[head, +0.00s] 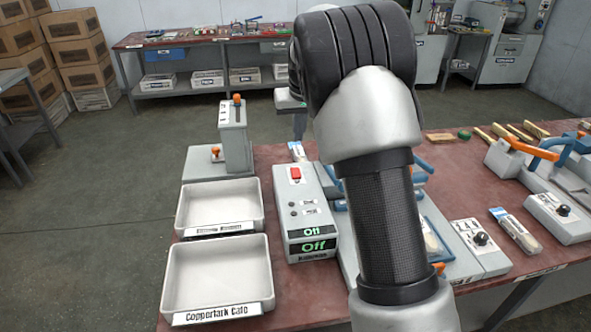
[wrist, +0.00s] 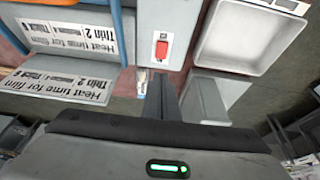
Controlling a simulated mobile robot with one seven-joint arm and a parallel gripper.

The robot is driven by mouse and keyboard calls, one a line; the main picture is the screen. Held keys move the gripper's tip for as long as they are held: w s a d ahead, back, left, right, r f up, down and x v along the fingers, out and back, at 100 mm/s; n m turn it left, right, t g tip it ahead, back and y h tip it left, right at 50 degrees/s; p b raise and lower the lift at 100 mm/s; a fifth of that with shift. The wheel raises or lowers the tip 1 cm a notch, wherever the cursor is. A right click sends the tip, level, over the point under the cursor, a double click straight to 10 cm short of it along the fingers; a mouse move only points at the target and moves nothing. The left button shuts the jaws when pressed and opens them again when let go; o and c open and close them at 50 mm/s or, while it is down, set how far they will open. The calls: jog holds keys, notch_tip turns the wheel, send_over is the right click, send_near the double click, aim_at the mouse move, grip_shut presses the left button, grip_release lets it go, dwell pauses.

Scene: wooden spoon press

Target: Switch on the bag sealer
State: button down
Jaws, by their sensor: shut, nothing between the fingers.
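A grey control box (head: 305,215) stands at the left part of the red table, with a red switch (head: 295,173) near its far end and green displays reading "Off" (head: 319,245) at its near end. In the wrist view the red switch (wrist: 161,50) shows above my gripper (wrist: 163,92), whose fingers are shut and empty, apart from the switch in the picture. A bag sealer with blue parts (head: 440,240) stands right of the box, partly hidden by my arm. Another bag sealer with an orange handle (head: 533,150) is farther right. In the head view my arm hides most of my gripper.
Two white trays, the near one (head: 218,278) labelled, lie left of the box. A grey post with an orange knob (head: 234,135) stands behind them. A bagged item (head: 515,230) lies between the sealers. Wooden pieces (head: 495,138) lie at the back right.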

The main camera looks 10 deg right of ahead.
aim_at(295, 169)
jog(key=shift+r, duration=0.15)
jog(key=x, duration=1.4)
jog(key=shift+s, duration=0.35)
